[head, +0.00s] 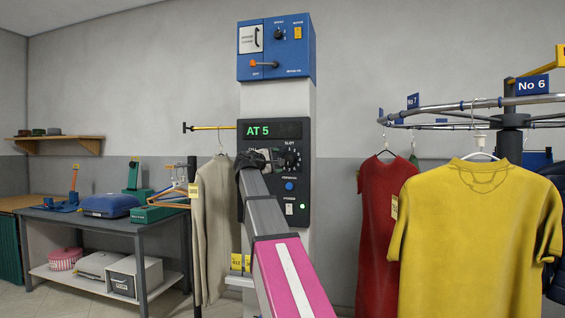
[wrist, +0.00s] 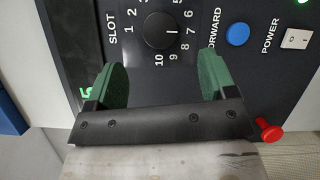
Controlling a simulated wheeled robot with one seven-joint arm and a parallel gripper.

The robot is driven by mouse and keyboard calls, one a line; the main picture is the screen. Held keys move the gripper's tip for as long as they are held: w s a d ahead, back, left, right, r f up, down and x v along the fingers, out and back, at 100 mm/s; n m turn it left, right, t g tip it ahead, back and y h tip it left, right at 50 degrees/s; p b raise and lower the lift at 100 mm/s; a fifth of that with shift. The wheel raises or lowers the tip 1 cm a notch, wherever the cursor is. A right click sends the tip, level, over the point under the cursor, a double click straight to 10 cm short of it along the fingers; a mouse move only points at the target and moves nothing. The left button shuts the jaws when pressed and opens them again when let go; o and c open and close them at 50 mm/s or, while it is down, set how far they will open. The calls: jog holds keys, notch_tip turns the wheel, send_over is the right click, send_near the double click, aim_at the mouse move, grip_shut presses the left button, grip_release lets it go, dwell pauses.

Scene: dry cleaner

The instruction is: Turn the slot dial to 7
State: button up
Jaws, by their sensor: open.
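The slot dial (wrist: 160,30) is a round black knob on the dark control panel, ringed by white numbers. In the wrist view a short light mark shows on its right side, roughly toward the 7. The dial also shows in the head view (head: 291,159), just right of my gripper (head: 264,160). The green display (head: 261,131) above reads AT 5. In the wrist view my gripper (wrist: 161,68) is open and empty, its green-padded fingers apart. The dial lies just beyond the fingertips, centred between them; I see no contact.
A blue forward button (wrist: 237,34) and a white power switch (wrist: 297,38) sit beside the dial. A red knob (wrist: 269,130) is near the gripper. A beige garment (head: 213,215) hangs left of the panel; a rail with a yellow shirt (head: 460,220) stands right.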

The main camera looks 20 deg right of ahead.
jog(key=shift+v, duration=1.55)
jog(key=shift+f, duration=0.1)
jog(key=s+a+f+m+g+y, duration=0.15)
jog(key=f+y, duration=0.25)
jog(key=f, duration=1.6)
jog(key=s+a+f+m+g+y, duration=0.1)
jog(key=s+a+f+g+y, duration=0.2)
jog(key=f, duration=1.6)
jog(key=s+a+f+m+g+y, duration=0.2)
jog(key=s+a+f+m+y, duration=0.1)
jog(key=s+f, duration=0.8)
jog(key=s+a+f+m+g+y, duration=0.3)
jog(key=s+a+f+y, duration=0.2)
jog(key=s+f, duration=0.7)
notch_tip(320, 180, down, 7)
jog(key=shift+s+a+f, duration=0.2)
jog(key=shift+s+a, duration=0.15)
jog(key=shift+a, duration=0.3)
